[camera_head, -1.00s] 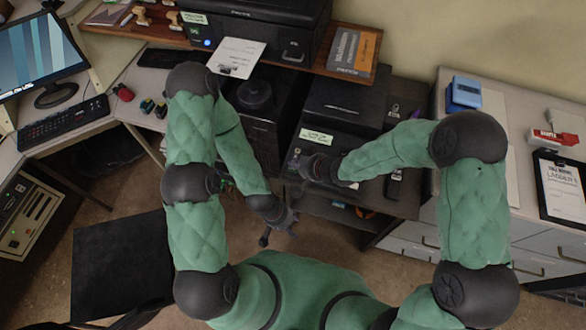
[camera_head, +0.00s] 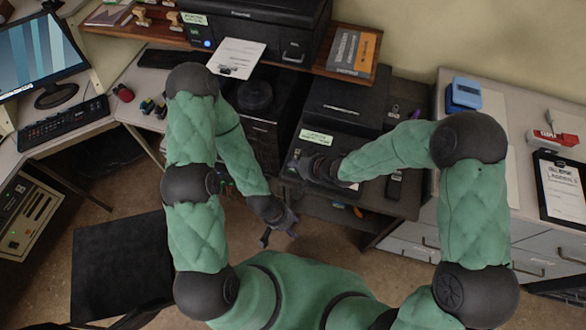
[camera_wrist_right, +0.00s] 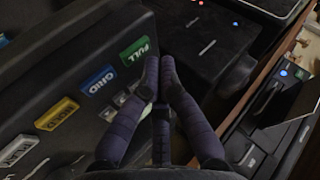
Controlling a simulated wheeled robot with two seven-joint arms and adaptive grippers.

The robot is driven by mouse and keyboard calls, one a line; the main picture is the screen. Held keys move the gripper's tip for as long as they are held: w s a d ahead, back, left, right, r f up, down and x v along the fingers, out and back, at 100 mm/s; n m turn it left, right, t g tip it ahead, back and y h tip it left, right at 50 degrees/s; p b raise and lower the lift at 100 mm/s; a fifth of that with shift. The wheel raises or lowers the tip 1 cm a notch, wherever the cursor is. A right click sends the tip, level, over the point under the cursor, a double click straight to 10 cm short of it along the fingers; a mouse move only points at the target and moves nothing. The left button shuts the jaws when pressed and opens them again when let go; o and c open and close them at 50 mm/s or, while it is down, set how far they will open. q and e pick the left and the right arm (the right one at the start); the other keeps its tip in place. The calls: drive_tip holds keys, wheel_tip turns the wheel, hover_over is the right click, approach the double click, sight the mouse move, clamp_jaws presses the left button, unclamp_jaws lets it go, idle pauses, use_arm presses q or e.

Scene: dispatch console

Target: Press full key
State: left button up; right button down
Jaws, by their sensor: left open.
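The full key is a green key marked FULL (camera_wrist_right: 139,51), on a dark sloped panel in the right wrist view. Beside it on the panel are a blue GRID key (camera_wrist_right: 99,81), a yellow key (camera_wrist_right: 57,113) and a pale key (camera_wrist_right: 17,150). My right gripper (camera_wrist_right: 160,58) has its fingertips together and empty, just right of the green key; I cannot tell whether they touch it. In the head view my right gripper (camera_head: 302,166) is over the dark machine (camera_head: 343,107), and its keys are hidden. My left gripper (camera_head: 277,232) is open and empty, low above the floor.
A black printer (camera_head: 262,25) and a book (camera_head: 352,52) are on the wooden shelf, with a clipboard (camera_head: 236,57) at its edge. A monitor (camera_head: 38,58) and keyboard (camera_head: 62,124) are on the left desk. A black chair (camera_head: 120,265) stands lower left.

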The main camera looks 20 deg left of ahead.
sight(295, 170)
drive_tip(key=shift+f, duration=0.1)
drive_tip(key=shift+f, duration=0.3)
drive_tip(key=shift+f+b, duration=0.3)
drive_tip(key=shift+f, duration=0.05)
idle(0.7)
drive_tip(key=shift+r, duration=0.1)
drive_tip(key=shift+r+p, duration=0.65)
drive_tip(key=shift+p, duration=0.15)
drive_tip(key=shift+r, duration=0.1)
wheel_tip(295, 170, up, 5)
drive_tip(key=p, duration=0.5)
